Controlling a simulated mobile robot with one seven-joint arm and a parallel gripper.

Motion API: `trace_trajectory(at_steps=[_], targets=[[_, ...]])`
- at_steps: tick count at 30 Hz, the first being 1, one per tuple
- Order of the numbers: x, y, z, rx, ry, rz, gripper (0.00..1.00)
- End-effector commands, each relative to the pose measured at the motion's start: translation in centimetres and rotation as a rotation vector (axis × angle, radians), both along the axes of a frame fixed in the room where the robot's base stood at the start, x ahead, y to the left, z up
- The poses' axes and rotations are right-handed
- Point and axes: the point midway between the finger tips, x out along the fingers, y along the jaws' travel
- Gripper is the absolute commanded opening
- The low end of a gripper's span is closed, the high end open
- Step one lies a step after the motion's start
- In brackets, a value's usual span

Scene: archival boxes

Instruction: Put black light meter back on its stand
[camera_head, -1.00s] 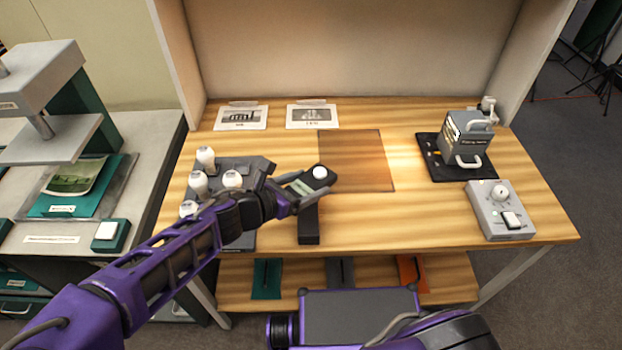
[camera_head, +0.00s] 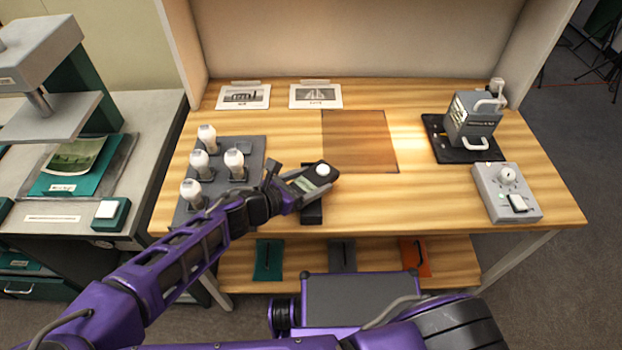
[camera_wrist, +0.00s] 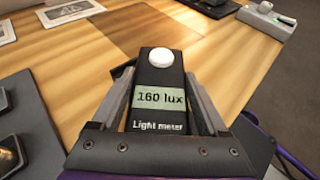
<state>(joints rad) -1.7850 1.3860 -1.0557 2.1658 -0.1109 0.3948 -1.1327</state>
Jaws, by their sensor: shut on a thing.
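The black light meter (camera_head: 317,179) has a white dome sensor and a pale display. In the wrist view the light meter (camera_wrist: 159,85) reads "160 lux" and sits between both fingers. My gripper (camera_head: 305,184) is shut on it, above the front middle of the wooden table. A black stand (camera_head: 312,213) is on the table just below and behind the gripper in the head view, partly covered by the meter and gripper. I cannot tell whether the meter touches the stand.
A grey tray (camera_head: 248,154) with several white bulbs stands left of the gripper. A grey device on a black mat (camera_head: 437,129) and a grey control box (camera_head: 506,193) are at the right. A darker wood panel (camera_head: 357,142) lies mid-table. Two photo cards are at the back.

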Motion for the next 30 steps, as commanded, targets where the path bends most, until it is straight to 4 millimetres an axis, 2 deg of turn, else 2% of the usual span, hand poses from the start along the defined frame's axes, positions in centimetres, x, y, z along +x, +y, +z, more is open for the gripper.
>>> trace_trajectory(at_steps=[22,23,26,30], targets=[[0.0,0.0,-1.1,-0.001,0.0,0.0,0.01],[0.0,0.0,-1.1,-0.001,0.0,0.0,0.82],[0.0,0.0,-1.1,-0.001,0.001,0.0,1.0],[0.0,0.0,-1.1,0.0,0.0,0.0,1.0]])
